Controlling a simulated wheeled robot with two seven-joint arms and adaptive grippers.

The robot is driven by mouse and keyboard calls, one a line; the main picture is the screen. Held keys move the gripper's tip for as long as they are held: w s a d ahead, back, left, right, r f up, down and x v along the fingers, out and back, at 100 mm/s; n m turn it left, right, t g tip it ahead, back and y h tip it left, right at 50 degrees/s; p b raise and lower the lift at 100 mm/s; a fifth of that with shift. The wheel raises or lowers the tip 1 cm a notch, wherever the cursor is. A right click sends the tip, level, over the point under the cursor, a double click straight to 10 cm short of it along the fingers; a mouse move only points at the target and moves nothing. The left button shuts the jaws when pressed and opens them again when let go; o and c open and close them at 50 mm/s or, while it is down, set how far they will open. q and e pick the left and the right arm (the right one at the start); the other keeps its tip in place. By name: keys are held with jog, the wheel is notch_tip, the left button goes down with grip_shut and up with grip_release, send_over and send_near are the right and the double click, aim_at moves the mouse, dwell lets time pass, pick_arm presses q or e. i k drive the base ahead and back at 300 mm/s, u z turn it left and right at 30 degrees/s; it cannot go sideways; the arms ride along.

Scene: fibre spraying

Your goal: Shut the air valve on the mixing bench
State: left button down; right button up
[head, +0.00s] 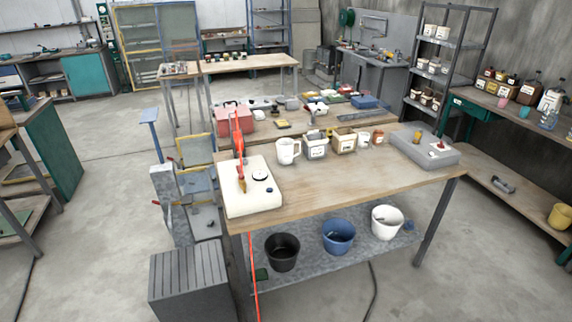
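A wooden-topped bench (340,198) stands in the middle of the head view and may be the mixing bench. A grey box (424,150) at the right end carries a yellow part and a small red-and-white part. I cannot tell which of these parts is the air valve. Neither of my grippers is in view.
A white jug (288,151) and several labelled containers stand along the bench's back edge. Three buckets, including a black one (282,251), stand on the lower shelf. An orange hose (254,277) hangs at the left. Grey floor (470,275) is clear at the front right.

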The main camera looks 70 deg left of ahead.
aim_at(241, 176)
jog(key=u, duration=0.3)
jog(key=i, duration=1)
jog(key=u, duration=1.35)
jog(key=i, duration=0.7)
jog(key=u, duration=0.7)
